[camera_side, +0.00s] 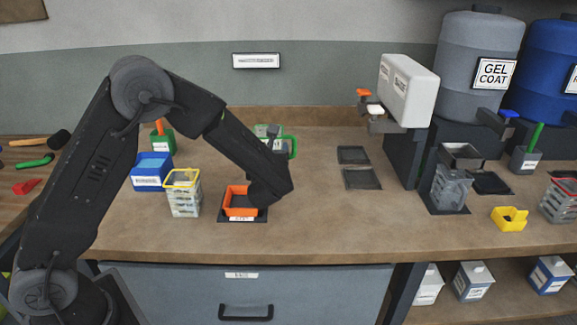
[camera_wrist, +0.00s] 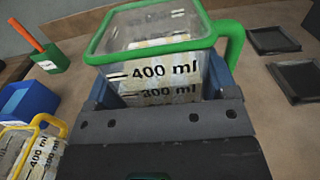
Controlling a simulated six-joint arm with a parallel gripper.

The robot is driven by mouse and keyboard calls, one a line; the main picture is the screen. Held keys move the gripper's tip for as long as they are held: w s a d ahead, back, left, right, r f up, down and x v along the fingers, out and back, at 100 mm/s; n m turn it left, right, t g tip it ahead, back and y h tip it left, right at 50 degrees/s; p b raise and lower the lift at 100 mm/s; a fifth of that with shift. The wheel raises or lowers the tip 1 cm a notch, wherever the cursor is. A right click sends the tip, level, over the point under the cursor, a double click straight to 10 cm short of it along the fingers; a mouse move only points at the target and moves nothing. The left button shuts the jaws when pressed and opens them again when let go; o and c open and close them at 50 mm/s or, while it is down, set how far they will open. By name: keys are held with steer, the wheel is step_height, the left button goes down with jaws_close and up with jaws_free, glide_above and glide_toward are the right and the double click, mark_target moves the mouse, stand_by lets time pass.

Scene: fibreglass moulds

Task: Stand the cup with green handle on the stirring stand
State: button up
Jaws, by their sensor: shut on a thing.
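The cup with green handle (camera_wrist: 160,72) is a clear measuring cup with a green rim, marked 400 ml and 300 ml. In the wrist view it sits between the jaws of my gripper (camera_wrist: 160,88), upright or nearly so, with its handle to the right. In the side view the cup (camera_side: 274,133) shows behind my forearm, which hides its lower part and the jaws. I cannot tell whether its base touches the bench. The cup seems to hold something pale. I cannot tell for sure which fixture is the stirring stand.
A yellow-rimmed cup (camera_side: 184,196), blue bin (camera_side: 152,173) and orange tray (camera_side: 239,213) stand near my arm. Two dark square plates (camera_side: 353,155) (camera_side: 362,179) lie empty mid-bench. The front middle is clear.

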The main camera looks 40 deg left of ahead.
steer(key=shift+s+a+r, duration=0.3)
steer(key=shift+a+r, duration=0.1)
steer(key=shift+a, duration=0.1)
steer(key=shift+s+a+r, duration=0.3)
steer(key=shift+a+r, duration=0.05)
steer(key=shift+a, duration=0.15)
steer(key=shift+s, duration=0.25)
steer(key=s+d+f, duration=0.1)
steer(key=s+d, duration=0.1)
steer(key=s+d+f, duration=0.1)
steer(key=s+f, duration=0.1)
steer(key=s+d+f, duration=0.2)
steer(key=shift+s+d, duration=0.3)
steer(key=shift+s, duration=0.05)
steer(key=s+d, duration=0.1)
steer(key=s, duration=0.1)
steer(key=s+d+f, duration=0.1)
steer(key=s, duration=0.1)
steer(key=s+d+f, duration=0.1)
steer(key=s, duration=0.2)
steer(key=shift+s, duration=0.5)
